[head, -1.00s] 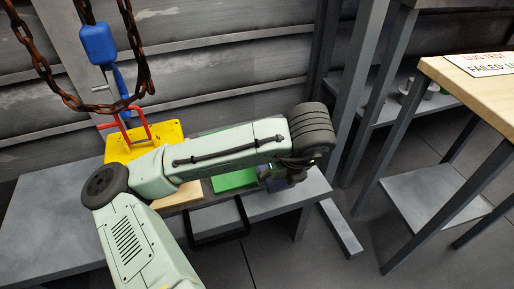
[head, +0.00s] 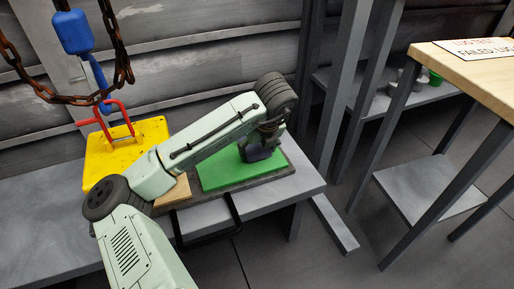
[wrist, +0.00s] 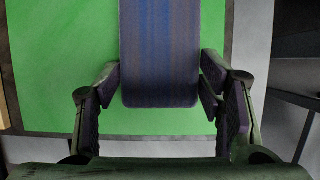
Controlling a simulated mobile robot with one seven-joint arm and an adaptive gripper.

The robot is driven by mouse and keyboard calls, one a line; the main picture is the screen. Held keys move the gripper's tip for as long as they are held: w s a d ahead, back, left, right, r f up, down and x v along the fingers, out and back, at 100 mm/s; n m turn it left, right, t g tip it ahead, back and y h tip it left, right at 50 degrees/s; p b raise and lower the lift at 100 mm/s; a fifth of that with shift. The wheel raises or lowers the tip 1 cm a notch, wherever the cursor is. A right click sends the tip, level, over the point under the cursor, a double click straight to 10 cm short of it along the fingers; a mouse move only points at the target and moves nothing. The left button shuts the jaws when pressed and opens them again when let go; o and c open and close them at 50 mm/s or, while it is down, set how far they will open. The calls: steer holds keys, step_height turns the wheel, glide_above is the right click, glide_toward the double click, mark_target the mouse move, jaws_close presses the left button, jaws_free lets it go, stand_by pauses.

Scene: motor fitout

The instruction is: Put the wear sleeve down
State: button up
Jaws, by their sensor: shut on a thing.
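The wear sleeve (wrist: 160,45) shows in the wrist view as a long blue-purple piece with a brownish, streaked face. My gripper (wrist: 160,78) is shut on it, with one dark finger at each side. Behind the sleeve lies a flat green area (wrist: 60,70), which also shows in the head view (head: 222,175) on the bench. In the head view my gripper (head: 260,152) is over the far right part of the green area. The sleeve is mostly hidden there, and I cannot tell whether it touches the green surface.
The green area lies on a dark board (head: 275,180) on the grey bench (head: 300,188). A tan block (head: 178,190) and a yellow plate (head: 125,150) with a red handle are to the left. Rusty chains (head: 70,98) and a blue hook block (head: 72,32) hang there. A wooden-topped table (head: 480,75) stands right.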

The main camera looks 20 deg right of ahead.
steer(key=o, duration=1.3)
steer(key=p+v, duration=0.4)
steer(key=v, duration=0.8)
steer(key=shift+r, duration=0.15)
